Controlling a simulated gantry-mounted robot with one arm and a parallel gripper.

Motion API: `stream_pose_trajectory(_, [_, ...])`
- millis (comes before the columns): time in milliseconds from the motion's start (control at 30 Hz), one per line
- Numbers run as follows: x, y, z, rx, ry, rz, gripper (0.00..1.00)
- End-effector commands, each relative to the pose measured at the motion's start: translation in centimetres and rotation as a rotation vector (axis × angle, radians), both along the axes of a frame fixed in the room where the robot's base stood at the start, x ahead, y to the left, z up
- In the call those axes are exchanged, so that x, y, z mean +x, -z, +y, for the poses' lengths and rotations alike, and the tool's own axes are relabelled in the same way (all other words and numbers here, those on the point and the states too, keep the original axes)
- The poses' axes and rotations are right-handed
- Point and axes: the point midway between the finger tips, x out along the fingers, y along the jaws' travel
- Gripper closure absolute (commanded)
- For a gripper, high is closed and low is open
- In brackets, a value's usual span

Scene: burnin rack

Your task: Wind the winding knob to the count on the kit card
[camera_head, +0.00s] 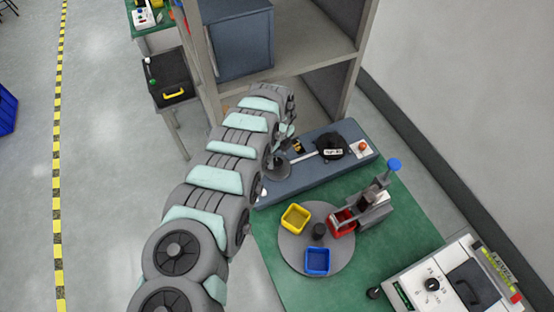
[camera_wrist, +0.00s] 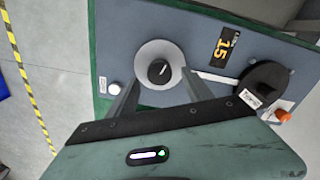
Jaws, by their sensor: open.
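A black round knob (camera_wrist: 158,71) with a white pointer line sits at the centre of a pale grey disc (camera_wrist: 145,54) on the blue-grey panel. The disc also shows in the head view (camera_head: 278,172). My gripper (camera_wrist: 160,78) is open. Its two fingers reach over the disc, one on each side of the knob, with nothing visibly held. I cannot tell whether the tips touch the disc. A dark plate (camera_wrist: 222,47) with the orange number 15 lies beside the disc; I cannot tell whether it is the kit card or a counter.
A black round part with a lever (camera_wrist: 266,79), an orange button (camera_wrist: 282,115) and a white button (camera_wrist: 113,89) are on the same panel. A turntable (camera_head: 290,250) with coloured bins stands on the green mat. Shelf posts (camera_head: 349,85) rise behind the panel.

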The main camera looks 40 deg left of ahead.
Motion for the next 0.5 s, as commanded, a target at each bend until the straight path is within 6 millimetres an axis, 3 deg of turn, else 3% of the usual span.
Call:
stream_pose_trajectory(100, [-0.1, 1.6, -0.2, -0.005, -0.001, 0.002, 0.41])
stream_pose_trajectory(500, [-0.1, 3.2, 0.0, 0.0, -0.001, 0.001, 0.41])
